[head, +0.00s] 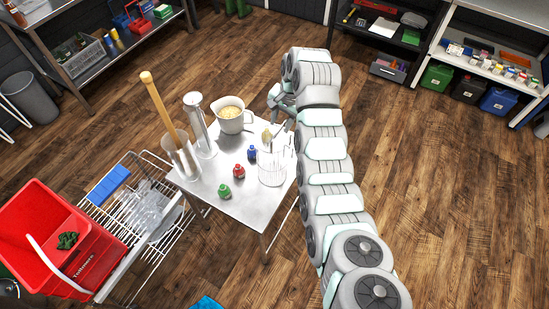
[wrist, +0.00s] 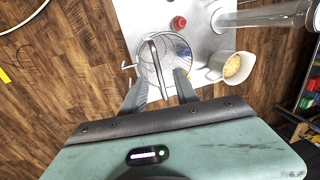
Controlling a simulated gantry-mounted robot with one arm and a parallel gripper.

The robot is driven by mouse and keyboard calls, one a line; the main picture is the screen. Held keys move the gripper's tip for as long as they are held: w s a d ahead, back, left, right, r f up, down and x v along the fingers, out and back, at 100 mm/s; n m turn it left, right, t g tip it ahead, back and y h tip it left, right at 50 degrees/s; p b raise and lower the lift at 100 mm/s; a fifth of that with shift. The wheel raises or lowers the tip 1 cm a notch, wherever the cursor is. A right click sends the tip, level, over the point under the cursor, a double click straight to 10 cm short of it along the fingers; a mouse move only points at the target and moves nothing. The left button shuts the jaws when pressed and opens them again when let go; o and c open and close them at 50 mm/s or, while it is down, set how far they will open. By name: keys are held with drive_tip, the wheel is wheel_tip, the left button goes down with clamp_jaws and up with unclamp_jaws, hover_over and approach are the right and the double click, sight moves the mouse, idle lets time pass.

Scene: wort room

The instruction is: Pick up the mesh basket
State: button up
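The mesh basket (head: 272,172) is a pale, round wire basket with an upright wire handle. It stands at the right edge of the small metal table (head: 238,205). In the wrist view the basket (wrist: 160,62) shows just beyond my fingertips, with its handle rising toward the camera. My gripper (head: 277,118) is at the table's back right edge, partly hidden by my arm. In the wrist view my gripper (wrist: 160,78) is open, its two grey fingers apart. I cannot tell whether either finger touches the basket.
A glass cylinder with a wooden paddle (head: 161,108) and a metal-topped cylinder (head: 199,127) stand left. Floor is clear rightward.

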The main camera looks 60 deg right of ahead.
sight(281, 128)
drive_tip(key=shift+w+d+f+p, duration=0.1)
drive_tip(key=shift+d+f+p, duration=0.15)
drive_tip(key=shift+f+p, duration=0.25)
drive_tip(key=shift+w+d+f+p, duration=0.1)
drive_tip(key=shift+d+f+p, duration=0.15)
drive_tip(key=shift+f, duration=0.4)
drive_tip(key=shift+w+f, duration=0.25)
drive_tip(key=shift+f, duration=1)
drive_tip(key=shift+c, duration=0.6)
clamp_jaws()
